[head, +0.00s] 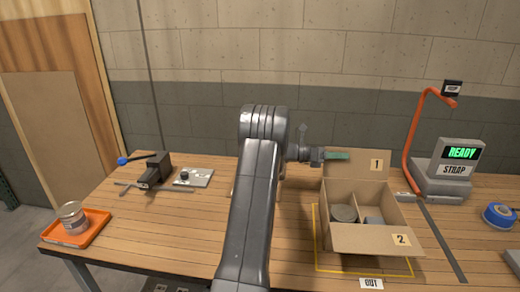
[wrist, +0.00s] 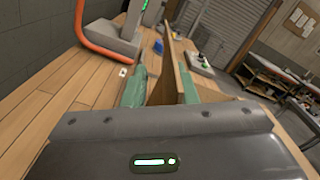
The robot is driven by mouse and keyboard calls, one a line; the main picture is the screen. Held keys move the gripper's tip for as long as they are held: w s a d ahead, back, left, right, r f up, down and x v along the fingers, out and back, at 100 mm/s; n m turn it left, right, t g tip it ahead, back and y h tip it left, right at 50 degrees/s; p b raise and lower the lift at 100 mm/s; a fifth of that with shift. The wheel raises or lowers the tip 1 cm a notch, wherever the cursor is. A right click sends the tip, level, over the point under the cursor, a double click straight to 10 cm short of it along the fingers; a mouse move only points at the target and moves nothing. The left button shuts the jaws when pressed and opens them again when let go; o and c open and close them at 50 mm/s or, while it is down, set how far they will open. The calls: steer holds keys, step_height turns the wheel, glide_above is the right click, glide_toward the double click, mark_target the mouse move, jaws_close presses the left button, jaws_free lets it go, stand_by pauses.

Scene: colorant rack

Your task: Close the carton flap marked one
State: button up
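The open carton (head: 327,215) stands on the table at right in the head view. The flap marked two (head: 370,239) hangs outward at the front. My gripper (head: 337,155) is at the upper left of flap one, one green finger in front of it. In the wrist view my gripper (wrist: 161,88) looks open, its fingers on both sides of the brown flap (wrist: 172,75) seen edge-on. A gap shows at the left finger; contact at the right finger is unclear.
Round tins (head: 344,213) are inside the carton. An orange-armed strap machine (head: 455,170) reading READY stands right of it, with blue tape (head: 498,215) beyond. A clamp (head: 154,170) and an orange tray (head: 78,232) are at left. My arm hides the middle table.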

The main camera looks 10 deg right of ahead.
steer(key=w+a+f+n+t+p, duration=0.1)
steer(key=w+a+n, duration=0.2)
steer(key=a, duration=0.5)
steer(key=w+a+f+n+t, duration=0.1)
steer(key=w+a+n, duration=0.3)
steer(key=a, duration=0.4)
steer(key=w+a+f+n+t+p, duration=0.1)
steer(key=w+a+n, duration=0.2)
steer(key=a, duration=0.5)
steer(key=shift+w+a+f+n+t+h+p, duration=0.15)
steer(key=shift+w+a+n+t+h+p, duration=0.15)
steer(key=shift+h, duration=0.1)
steer(key=shift+c, duration=0.4)
